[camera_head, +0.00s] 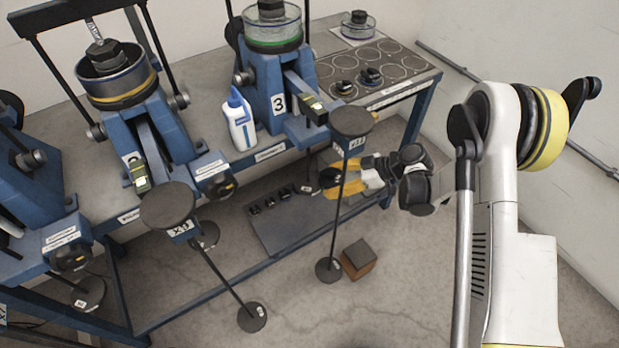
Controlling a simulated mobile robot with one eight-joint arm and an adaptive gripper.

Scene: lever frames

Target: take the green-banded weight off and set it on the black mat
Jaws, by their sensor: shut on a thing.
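My gripper (336,178), with yellow-orange fingers, is low in front of the bench, under the right lever frame. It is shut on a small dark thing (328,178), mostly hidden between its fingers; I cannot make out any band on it. A green band shows on the round cup (272,42) on top of the blue frame marked 3 (262,95). A dark, flat mat-like sheet (285,230) lies low beneath the bench, with several small dark pieces (270,201) on it. My gripper is at or above its right end; I cannot tell the height.
Two black discs on rods, the left (168,203) and the right (351,120), stand out in front of the bench; the right rod passes close to my gripper. A brown block (358,258) is on the floor. A white-blue bottle (238,122) stands on the bench (205,85).

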